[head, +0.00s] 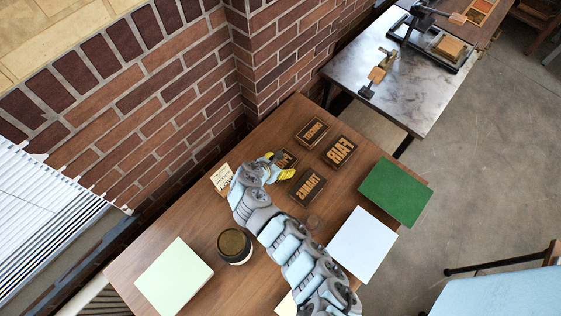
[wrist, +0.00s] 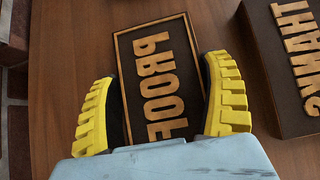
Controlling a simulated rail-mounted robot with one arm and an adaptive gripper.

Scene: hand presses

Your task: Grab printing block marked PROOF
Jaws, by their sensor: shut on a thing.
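The printing block marked PROOF (wrist: 160,75) is dark with raised tan letters and a tan border. It lies flat on the brown wooden table, between the yellow ribbed fingers of my gripper (wrist: 158,105) in the wrist view. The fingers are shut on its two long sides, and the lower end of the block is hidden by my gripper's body. In the head view the PROOF block (head: 288,158) is partly covered by my gripper (head: 276,168).
The THANKS block (wrist: 293,65) lies close on the right. In the head view the FAIR block (head: 341,151) and another small block (head: 312,132) lie nearby. A jar (head: 235,246), green sheet (head: 394,193) and white sheet (head: 361,244) share the table (head: 180,228). A brick wall (head: 170,90) stands behind.

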